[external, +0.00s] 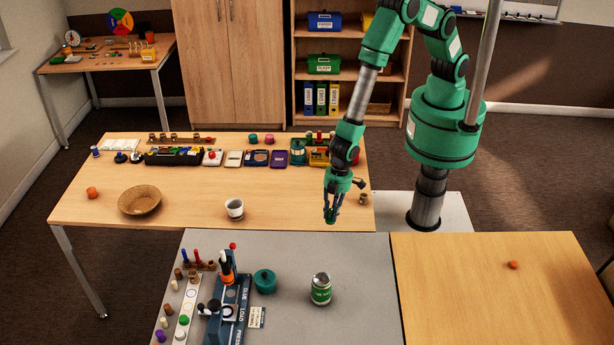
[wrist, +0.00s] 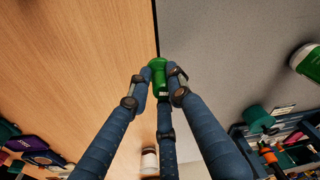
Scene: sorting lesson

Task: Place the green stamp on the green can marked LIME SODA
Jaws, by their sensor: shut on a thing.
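The green stamp (wrist: 158,72) is between the fingertips of my gripper (wrist: 160,84) in the wrist view. My gripper is shut on it; the fingers cover part of its sides. In the external view my gripper (external: 331,216) points down above the line where the wooden table meets the grey table, and the stamp is hard to make out there. The green can marked LIME SODA (external: 321,289) stands upright on the grey table, in front of my gripper and apart from it. Part of the can (wrist: 308,62) shows at the right edge of the wrist view.
On the grey table, left of the can, are a teal pot (external: 265,281), a blue press-like stand (external: 228,305) and small coloured pieces. A white cup (external: 234,208) and a wicker bowl (external: 140,200) stand on the wooden table (external: 185,220). Grey surface around the can is clear.

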